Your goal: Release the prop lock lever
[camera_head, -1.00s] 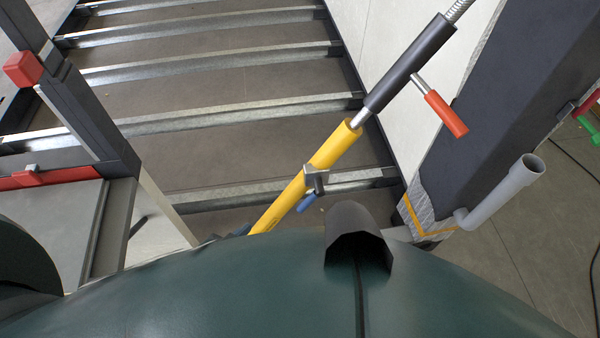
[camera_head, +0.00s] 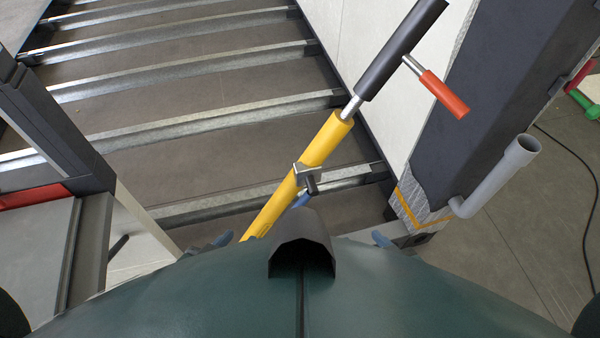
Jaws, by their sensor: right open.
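A yellow prop tube (camera_head: 318,150) rises at a slant from behind my body towards the upper right. A dark grey sleeve (camera_head: 400,50) continues it above a short bare metal rod. A grey metal clamp (camera_head: 307,174) sits on the yellow tube, with a small blue lever (camera_head: 302,198) below it, partly hidden by my body. A red-gripped handle (camera_head: 443,93) sticks out from the dark sleeve to the lower right.
Metal cross members (camera_head: 210,128) span the brown floor behind the prop. A dark post (camera_head: 500,90) with a grey pipe (camera_head: 500,178) stands at right. A dark frame with a red strip (camera_head: 32,196) stands at left. A black cable lies on the right floor.

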